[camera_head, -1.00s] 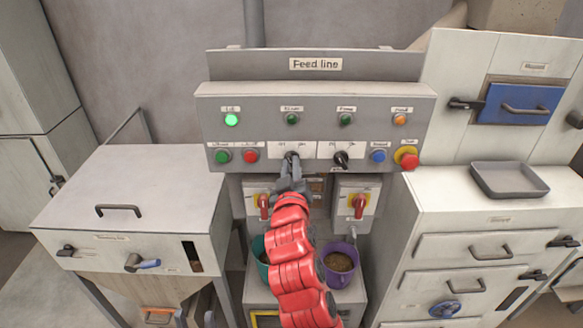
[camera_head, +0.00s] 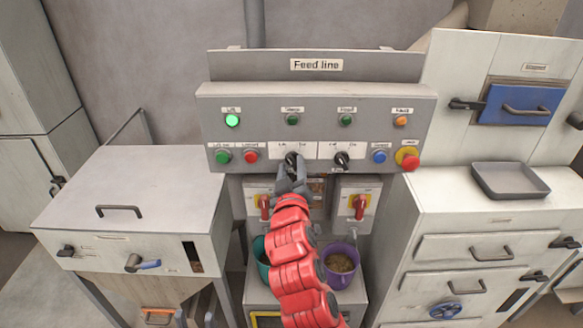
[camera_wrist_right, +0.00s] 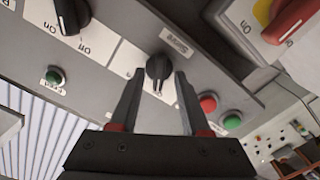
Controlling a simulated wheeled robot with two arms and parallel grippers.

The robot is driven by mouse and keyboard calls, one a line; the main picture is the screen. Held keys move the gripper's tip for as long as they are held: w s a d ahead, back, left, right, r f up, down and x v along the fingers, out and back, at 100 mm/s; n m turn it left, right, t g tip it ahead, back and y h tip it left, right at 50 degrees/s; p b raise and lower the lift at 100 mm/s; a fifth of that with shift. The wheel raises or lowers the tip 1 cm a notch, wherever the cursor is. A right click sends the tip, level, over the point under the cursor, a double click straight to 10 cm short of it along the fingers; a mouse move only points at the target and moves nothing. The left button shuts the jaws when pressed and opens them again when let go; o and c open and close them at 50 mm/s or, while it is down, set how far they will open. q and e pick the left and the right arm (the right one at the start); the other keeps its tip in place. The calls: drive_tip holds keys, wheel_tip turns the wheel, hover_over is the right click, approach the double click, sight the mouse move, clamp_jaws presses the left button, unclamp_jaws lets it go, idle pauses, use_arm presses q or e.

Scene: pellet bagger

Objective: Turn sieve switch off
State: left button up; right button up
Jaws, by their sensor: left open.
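The sieve switch is a black rotary knob (camera_head: 291,158) on a white label plate, left of a second similar knob on the grey Feed line panel. In the right wrist view, the sieve knob (camera_wrist_right: 158,70) sits below its upside-down "Sieve" label, with its white mark toward the picture's bottom. My right gripper (camera_head: 292,172) is in front of this knob. In the right wrist view its two dark fingers (camera_wrist_right: 159,88) stand apart on either side of the knob, with small gaps visible. Whether they touch it deeper down cannot be told. My left gripper is out of view.
The second knob (camera_head: 341,160) is close on the right. Red (camera_head: 250,156) and green (camera_head: 222,157) buttons are on the left, and a red emergency button (camera_head: 408,158) is at far right. Two red-handled switches (camera_head: 360,207) sit below. A green lamp (camera_head: 232,120) is lit.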

drive_tip(key=s+p, duration=1)
drive_tip(key=s, duration=0.7)
drive_tip(key=shift+s+p, duration=0.2)
drive_tip(key=shift+p, duration=0.1)
